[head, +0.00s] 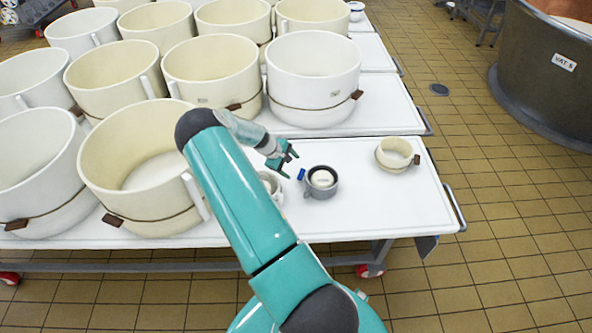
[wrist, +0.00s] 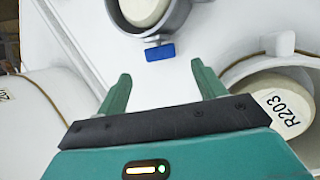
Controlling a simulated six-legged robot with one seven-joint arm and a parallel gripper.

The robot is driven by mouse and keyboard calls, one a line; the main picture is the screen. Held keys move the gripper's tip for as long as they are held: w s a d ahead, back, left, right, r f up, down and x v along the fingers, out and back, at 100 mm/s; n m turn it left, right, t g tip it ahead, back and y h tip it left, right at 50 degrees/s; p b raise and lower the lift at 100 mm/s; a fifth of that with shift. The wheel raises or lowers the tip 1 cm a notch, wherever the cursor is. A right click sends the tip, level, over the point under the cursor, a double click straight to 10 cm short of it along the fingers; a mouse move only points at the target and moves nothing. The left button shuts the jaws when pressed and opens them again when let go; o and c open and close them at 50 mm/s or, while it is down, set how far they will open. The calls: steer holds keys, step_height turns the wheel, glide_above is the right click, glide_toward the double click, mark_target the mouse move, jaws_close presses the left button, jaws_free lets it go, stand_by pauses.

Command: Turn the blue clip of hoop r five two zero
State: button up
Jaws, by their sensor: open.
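The blue clip (head: 301,174) sits at the outer side of a small grey hoop (head: 322,189) on the white table. In the wrist view the blue clip (wrist: 160,52) is joined by a short stub to the grey hoop (wrist: 178,22), which holds a round cream piece (wrist: 143,8). No number shows on this hoop, so I cannot tell if it is R520. My gripper (head: 286,160) is open and empty, to the left of the clip. In the wrist view the fingers (wrist: 161,72) point toward the clip, which lies just beyond and between the tips, apart from them.
A pale hoop (head: 272,182) close by is partly hidden by my arm; the wrist view shows a cream piece labelled R203 (wrist: 283,110) inside a hoop. A small cream hoop (head: 393,154) stands right. Large cream hoops (head: 145,160) crowd the left. The table's right front is clear.

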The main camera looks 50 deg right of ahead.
steer(key=v, duration=0.7)
steer(key=shift+r, duration=0.3)
steer(key=shift+w+a, duration=0.1)
